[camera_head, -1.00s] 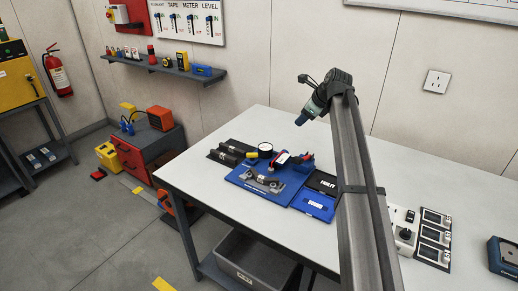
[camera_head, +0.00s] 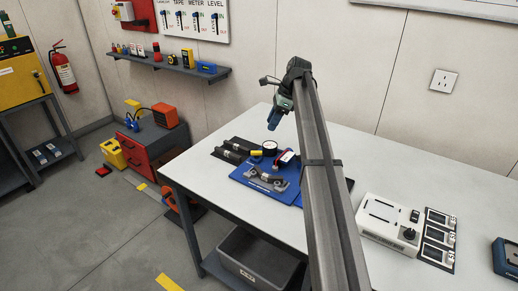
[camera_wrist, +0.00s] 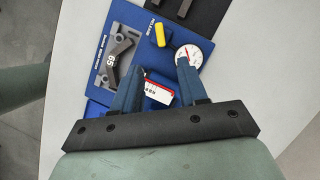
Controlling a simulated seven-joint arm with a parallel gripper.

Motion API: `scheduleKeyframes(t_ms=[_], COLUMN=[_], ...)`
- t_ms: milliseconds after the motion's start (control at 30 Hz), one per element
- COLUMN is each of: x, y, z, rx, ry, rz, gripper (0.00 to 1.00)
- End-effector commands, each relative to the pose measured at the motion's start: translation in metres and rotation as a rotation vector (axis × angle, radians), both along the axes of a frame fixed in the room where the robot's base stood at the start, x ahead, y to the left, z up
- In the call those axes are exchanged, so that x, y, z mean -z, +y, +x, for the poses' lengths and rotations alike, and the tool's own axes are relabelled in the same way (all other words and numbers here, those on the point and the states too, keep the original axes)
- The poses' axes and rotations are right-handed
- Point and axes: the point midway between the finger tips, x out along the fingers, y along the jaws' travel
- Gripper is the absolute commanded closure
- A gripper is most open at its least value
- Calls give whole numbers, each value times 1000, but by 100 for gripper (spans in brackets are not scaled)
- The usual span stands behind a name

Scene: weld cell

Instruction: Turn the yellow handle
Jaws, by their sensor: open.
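The yellow handle (camera_wrist: 160,34) shows in the wrist view, beside a round white dial gauge (camera_wrist: 190,54), on a blue plate (camera_wrist: 119,20). In the head view the yellow handle (camera_head: 256,153) is small, left of the gauge (camera_head: 269,147), at the back of the blue plate (camera_head: 240,178). My gripper (camera_wrist: 157,75) has its two blue fingers apart with nothing held between them. The fingers point toward the handle, which lies beyond their tips. In the head view my gripper (camera_head: 273,122) hangs above the table, over the back of the plate, clear of the handle.
A grey clamp-like part (camera_wrist: 117,60) is fixed on the plate. A red and white labelled block (camera_wrist: 158,93) shows between the fingers. Black blocks (camera_head: 237,150) stand left of the plate. A white control box (camera_head: 388,222) stands on the table at right. The table's back is clear.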

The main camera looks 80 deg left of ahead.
Motion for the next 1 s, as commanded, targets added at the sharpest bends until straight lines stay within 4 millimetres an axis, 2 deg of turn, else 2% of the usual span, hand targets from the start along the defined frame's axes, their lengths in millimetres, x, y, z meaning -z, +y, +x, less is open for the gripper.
scheduleKeyframes(t_ms=[600,800,1000], x=[92,112,121], y=[7,8,10], z=[-37,-46,-50], rx=[2,2,3], ry=[0,0,0], rz=[0,1,1], gripper=[57,57,57])
